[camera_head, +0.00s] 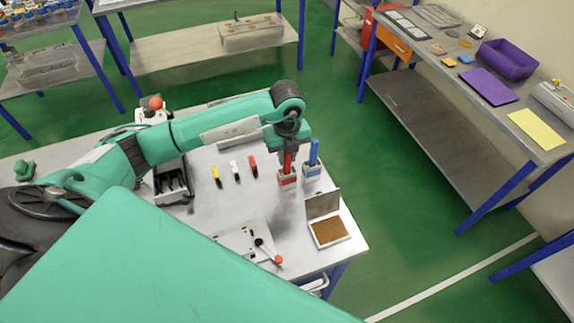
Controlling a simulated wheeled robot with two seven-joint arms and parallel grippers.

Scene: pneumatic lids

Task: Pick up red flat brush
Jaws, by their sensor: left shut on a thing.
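The red flat brush (288,163) stands upright in a small red-and-white holder (287,182) near the right side of the table. My left gripper (288,151) comes down from above and is shut on the brush's upper part. The fingers partly hide the brush top. The brush's lower end is in or just over the holder; I cannot tell whether it is lifted. My right gripper is not in view.
A blue brush (314,152) stands in a blue-and-white holder (312,172) close to the right. Yellow, white and red pieces (235,171) lie to the left. An open box with a brown pad (328,231) and a red-knobbed lever (277,259) are nearer me.

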